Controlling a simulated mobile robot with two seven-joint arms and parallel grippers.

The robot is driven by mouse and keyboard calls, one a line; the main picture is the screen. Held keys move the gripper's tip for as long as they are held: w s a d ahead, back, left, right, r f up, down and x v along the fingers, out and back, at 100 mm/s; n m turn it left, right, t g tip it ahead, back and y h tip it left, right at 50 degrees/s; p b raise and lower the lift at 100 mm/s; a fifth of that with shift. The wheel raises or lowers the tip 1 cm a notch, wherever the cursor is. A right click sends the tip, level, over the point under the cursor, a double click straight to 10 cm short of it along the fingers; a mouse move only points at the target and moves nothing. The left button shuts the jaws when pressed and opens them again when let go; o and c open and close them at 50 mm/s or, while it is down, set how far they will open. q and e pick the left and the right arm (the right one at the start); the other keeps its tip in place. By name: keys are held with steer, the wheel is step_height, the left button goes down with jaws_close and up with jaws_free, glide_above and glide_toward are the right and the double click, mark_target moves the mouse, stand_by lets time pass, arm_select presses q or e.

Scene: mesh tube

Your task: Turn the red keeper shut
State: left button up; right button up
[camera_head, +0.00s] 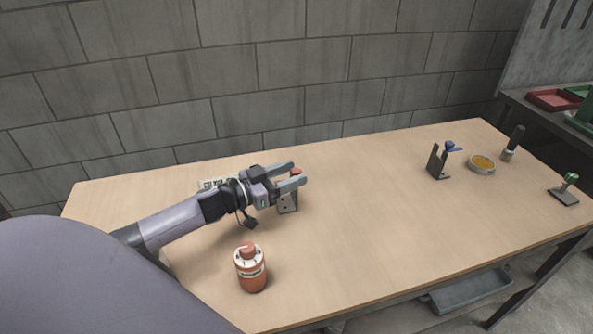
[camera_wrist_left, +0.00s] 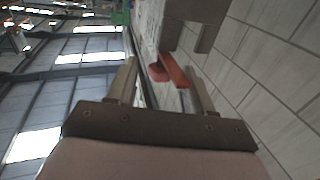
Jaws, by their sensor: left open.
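The red keeper (camera_wrist_left: 172,70) shows in the left wrist view as a small curved red lever against a grey metal fixture (camera_wrist_left: 183,22). It lies between the lines of my left gripper's two fingers (camera_wrist_left: 163,80), with gaps at both sides. In the head view a bit of the red keeper (camera_head: 296,171) shows between the fingertips, on top of the small grey fixture (camera_head: 288,203) on the table. My left gripper (camera_head: 298,174) is open there, fingers pointing right. Whether a finger touches the keeper I cannot tell. My right gripper is not in view.
An orange-red canister (camera_head: 251,270) stands at the table's front left. A label plate (camera_head: 212,183) lies behind my left arm. A dark bracket with a blue knob (camera_head: 439,163), a yellow dish (camera_head: 482,164) and a green-handled piece (camera_head: 566,190) are at right. The table's middle is clear.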

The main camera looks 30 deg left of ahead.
arm_select(q)
steer(key=shift+x, duration=1.05)
jaws_close()
